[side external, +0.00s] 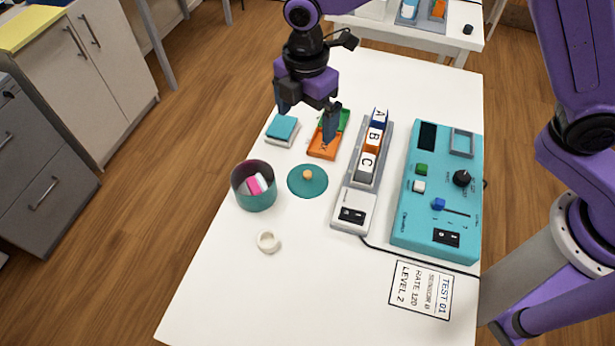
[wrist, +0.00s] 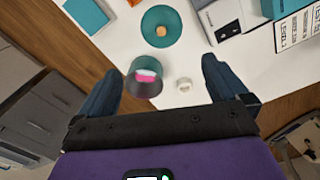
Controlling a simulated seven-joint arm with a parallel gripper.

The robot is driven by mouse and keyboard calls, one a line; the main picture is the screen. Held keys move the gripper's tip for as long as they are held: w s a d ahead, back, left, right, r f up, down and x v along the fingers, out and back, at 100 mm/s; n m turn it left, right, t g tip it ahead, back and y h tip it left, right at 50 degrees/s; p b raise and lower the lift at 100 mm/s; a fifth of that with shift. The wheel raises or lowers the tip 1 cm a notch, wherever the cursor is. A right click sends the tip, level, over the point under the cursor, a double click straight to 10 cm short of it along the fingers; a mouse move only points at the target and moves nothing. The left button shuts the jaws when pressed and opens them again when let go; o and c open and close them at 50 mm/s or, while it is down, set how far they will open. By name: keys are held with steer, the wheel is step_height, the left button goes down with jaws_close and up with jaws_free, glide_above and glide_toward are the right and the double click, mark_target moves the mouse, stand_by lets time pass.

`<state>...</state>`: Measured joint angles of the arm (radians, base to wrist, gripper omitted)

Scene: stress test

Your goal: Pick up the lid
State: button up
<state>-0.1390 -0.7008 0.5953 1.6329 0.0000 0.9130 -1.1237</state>
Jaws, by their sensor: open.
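The lid (side external: 307,181) is a flat round teal disc with a small orange knob at its centre. It lies on the white table, just right of a teal pot (side external: 254,192) that is open on top and holds pink and white pieces. In the wrist view the lid (wrist: 162,27) is at the top centre, and the pot (wrist: 145,80) is below it. My gripper (side external: 307,122) is open and empty, with its fingers pointing down above the far part of the table, beyond the lid. In the wrist view my gripper (wrist: 157,75) shows both dark fingers wide apart.
A teal stack (side external: 282,130) and orange and green trays (side external: 324,145) lie below my gripper. A grey rack with A, B, C blocks (side external: 366,155) and a teal control box (side external: 437,190) stand to the right. A white ring (side external: 268,242) and a printed card (side external: 420,290) lie nearer.

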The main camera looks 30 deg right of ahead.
mark_target(308, 173)
step_height(308, 173, down, 17)
steer(key=shift+s+f, duration=0.1)
steer(key=shift+s, duration=0.05)
stand_by(0.6)
steer(key=shift+c, duration=0.3)
steer(key=shift+d, duration=0.1)
steer(key=c, duration=0.9)
steer(key=shift+c, duration=0.5)
steer(key=shift+f, duration=0.1)
